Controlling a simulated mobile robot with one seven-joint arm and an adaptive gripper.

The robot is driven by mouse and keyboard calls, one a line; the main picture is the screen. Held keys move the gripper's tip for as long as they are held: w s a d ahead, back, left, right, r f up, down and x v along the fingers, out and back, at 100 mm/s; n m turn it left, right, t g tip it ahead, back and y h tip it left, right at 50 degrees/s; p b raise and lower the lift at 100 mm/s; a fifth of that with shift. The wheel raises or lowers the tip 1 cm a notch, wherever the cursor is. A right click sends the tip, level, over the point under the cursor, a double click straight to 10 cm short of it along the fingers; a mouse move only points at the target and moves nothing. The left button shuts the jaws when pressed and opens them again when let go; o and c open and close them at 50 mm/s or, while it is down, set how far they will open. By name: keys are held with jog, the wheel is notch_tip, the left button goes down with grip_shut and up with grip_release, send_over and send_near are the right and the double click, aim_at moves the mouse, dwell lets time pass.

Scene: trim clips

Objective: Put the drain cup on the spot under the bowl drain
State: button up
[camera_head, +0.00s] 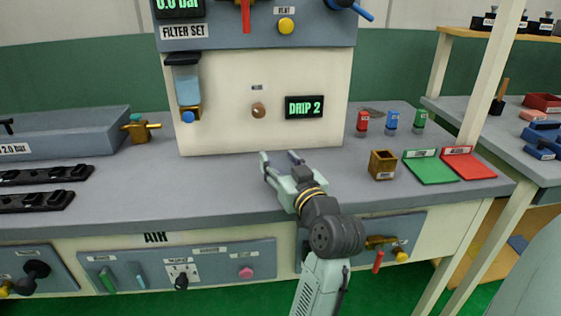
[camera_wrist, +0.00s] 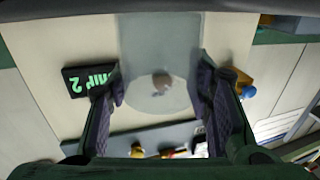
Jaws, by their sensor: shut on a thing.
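My gripper (camera_head: 279,157) is over the bench, in front of the white panel and right of the filter bowl (camera_head: 187,83). In the wrist view my gripper (camera_wrist: 160,90) has its dark finger pads on both sides of a clear, see-through cup (camera_wrist: 160,65), which I take to be the drain cup. It is shut on this cup. The cup is hard to make out in the head view. The bowl has a blue drain knob (camera_head: 188,116) at its bottom; the knob also shows in the wrist view (camera_wrist: 248,92). I cannot make out a marked spot under it.
A brass fitting (camera_head: 140,128) stands left of the panel. A brass cube-shaped holder (camera_head: 383,165), a green tray (camera_head: 431,168) and a red tray (camera_head: 468,165) are at right. A "DRIP 2" display (camera_head: 304,107) is on the panel. Bench front left of my gripper is clear.

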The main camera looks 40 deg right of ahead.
jog(key=shift+f, duration=0.25)
jog(key=o, duration=1.1)
jog(key=shift+r, duration=0.1)
